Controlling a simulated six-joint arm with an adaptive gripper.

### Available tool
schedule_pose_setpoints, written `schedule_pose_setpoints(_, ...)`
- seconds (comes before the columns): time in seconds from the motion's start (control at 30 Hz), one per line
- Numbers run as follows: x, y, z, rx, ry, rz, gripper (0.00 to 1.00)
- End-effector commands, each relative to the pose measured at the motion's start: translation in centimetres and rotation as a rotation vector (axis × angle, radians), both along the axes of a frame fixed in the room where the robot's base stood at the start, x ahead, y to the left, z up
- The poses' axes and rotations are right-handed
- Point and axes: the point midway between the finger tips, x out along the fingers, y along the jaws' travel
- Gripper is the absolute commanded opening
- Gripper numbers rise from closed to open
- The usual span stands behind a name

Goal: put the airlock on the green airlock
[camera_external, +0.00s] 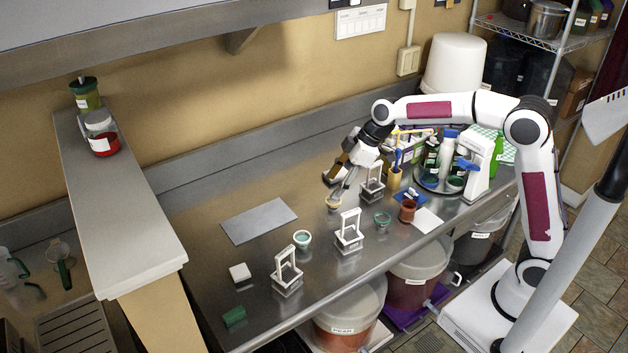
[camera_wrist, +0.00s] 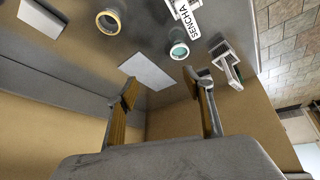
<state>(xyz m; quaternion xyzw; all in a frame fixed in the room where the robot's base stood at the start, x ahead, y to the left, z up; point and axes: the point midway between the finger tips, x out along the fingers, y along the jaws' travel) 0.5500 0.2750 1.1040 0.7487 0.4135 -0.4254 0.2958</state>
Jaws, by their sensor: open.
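Several small round cup-like pieces stand on the steel counter; I cannot tell for certain which is the airlock to move. A yellow-rimmed one (camera_external: 333,202) is just below my gripper, and also shows in the wrist view (camera_wrist: 108,22). A pale-rimmed one with a teal-green inside (camera_external: 302,238) stands apart to its left, and also shows in the wrist view (camera_wrist: 178,50). A darker green cup (camera_external: 382,218) stands to the right. My gripper (camera_external: 338,183) is open and empty above the counter; its two fingers also show spread in the wrist view (camera_wrist: 160,88).
White labelled stands (camera_external: 349,230) (camera_external: 287,270) are near the cups, with another (camera_external: 373,185) beside my gripper. A reddish-brown cup (camera_external: 407,210) is at right. A flat grey plate (camera_external: 258,220) lies at left. Bottles and a round tray (camera_external: 428,183) crowd the right end.

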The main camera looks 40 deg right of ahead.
Motion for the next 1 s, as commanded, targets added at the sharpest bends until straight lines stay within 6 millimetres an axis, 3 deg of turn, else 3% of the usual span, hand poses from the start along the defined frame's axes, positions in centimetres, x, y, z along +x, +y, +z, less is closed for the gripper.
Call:
schedule_pose_setpoints(0.2, 0.3, 4.1, -4.9, -0.018, 0.058, 0.065, 0.52)
schedule_pose_setpoints(0.43, -0.3, 6.9, -8.9, -0.036, 0.107, 0.108, 0.52)
schedule_pose_setpoints(0.6, -0.8, 7.6, -10.0, -0.043, 0.122, 0.121, 0.52)
schedule_pose_setpoints(1.0, -0.7, 7.6, -10.3, -0.043, 0.122, 0.12, 0.52)
